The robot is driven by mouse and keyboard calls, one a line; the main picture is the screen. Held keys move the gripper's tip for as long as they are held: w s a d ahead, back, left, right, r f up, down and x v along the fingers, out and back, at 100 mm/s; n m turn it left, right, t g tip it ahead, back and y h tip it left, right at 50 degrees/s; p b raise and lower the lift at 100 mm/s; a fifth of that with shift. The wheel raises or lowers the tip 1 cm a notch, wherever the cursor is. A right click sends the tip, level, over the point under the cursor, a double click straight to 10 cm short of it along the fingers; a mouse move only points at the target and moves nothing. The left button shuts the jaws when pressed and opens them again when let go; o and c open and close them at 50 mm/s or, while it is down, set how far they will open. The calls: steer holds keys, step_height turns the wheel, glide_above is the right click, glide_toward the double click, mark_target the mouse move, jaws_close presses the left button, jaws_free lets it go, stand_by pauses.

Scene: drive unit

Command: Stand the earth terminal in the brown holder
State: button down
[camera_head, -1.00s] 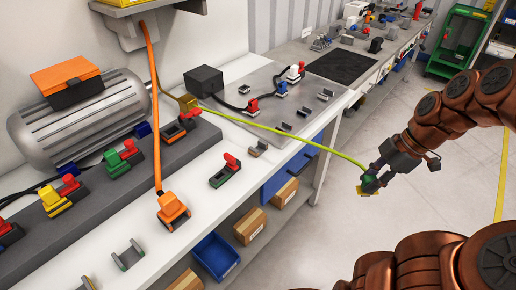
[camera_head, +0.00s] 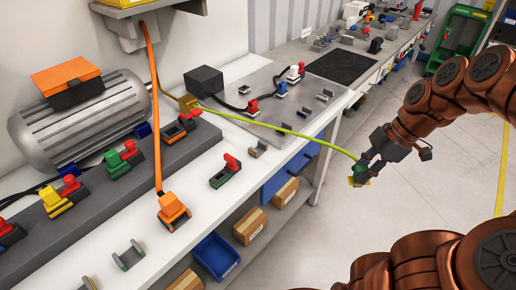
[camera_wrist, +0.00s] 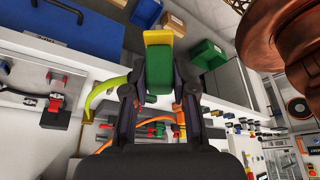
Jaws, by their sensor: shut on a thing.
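The earth terminal (camera_head: 359,174) is a green block with a yellow end, fixed to a yellow-green cable (camera_head: 285,129). My gripper (camera_head: 364,166) is shut on it and holds it in the air to the right of the bench, over the floor. In the wrist view the terminal's green body (camera_wrist: 153,85) sits between the two fingers, its yellow end (camera_wrist: 158,37) pointing away from the palm. A small open holder with brownish ends (camera_head: 259,148) stands empty on the white bench top, left of my gripper.
A red-and-dark-green connector (camera_head: 226,171) and an orange plug (camera_head: 173,211) lie on the white top. A grey plate (camera_head: 270,100) with several small holders lies farther back. Blue bins and boxes are below.

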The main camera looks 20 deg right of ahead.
steer(key=w+a+p, duration=0.2)
steer(key=w+a, duration=0.7)
steer(key=w, duration=0.4)
steer(key=w+a+p, duration=0.1)
steer(key=w+a, duration=0.8)
steer(key=w, duration=0.4)
steer(key=shift+w+a+p, duration=0.3)
steer(key=shift+a+p, duration=0.05)
steer(key=shift+a, duration=0.05)
stand_by(0.6)
steer(key=n+g+b, duration=0.1)
steer(key=n+g, duration=0.1)
steer(key=n, duration=0.3)
steer(key=n+g+b, duration=0.2)
steer(key=n, duration=0.2)
steer(key=shift+r+n, duration=0.1)
steer(key=shift+n, duration=0.3)
stand_by(0.4)
steer(key=shift+n+p, duration=0.3)
steer(key=shift+p, duration=0.1)
steer(key=shift+f+g, duration=0.2)
steer(key=shift+g, duration=0.1)
